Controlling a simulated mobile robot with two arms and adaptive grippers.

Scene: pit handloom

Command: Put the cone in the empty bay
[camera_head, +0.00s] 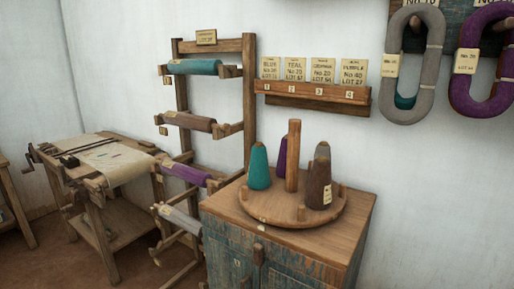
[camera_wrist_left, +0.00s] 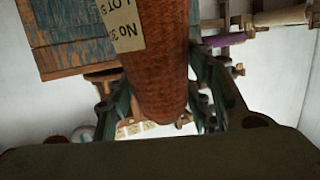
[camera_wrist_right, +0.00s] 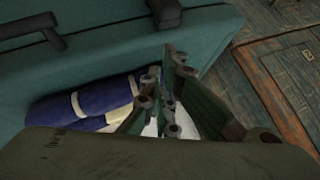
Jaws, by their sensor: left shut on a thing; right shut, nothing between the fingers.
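The rust-orange cone (camera_wrist_left: 160,60), with a paper label reading "No 3" and "LOT", fills the middle of the left wrist view. My left gripper (camera_wrist_left: 158,112) is shut around it, one finger on each side. In the head view a round wooden turntable (camera_head: 272,215) with a tall central post (camera_head: 293,155) sits on a cabinet. The turntable's front is bare except for short pegs (camera_head: 301,213). My right gripper (camera_wrist_right: 160,95) is shut and empty.
The cabinet (camera_head: 350,225) has a free right top. A rack with cloth rolls (camera_head: 195,67) stands left of it, near a work table (camera_head: 110,155). A card shelf (camera_head: 312,95) and yarn hanks (camera_head: 414,65) are on the wall. Blue banded rolls (camera_wrist_right: 98,98) lie near my right gripper.

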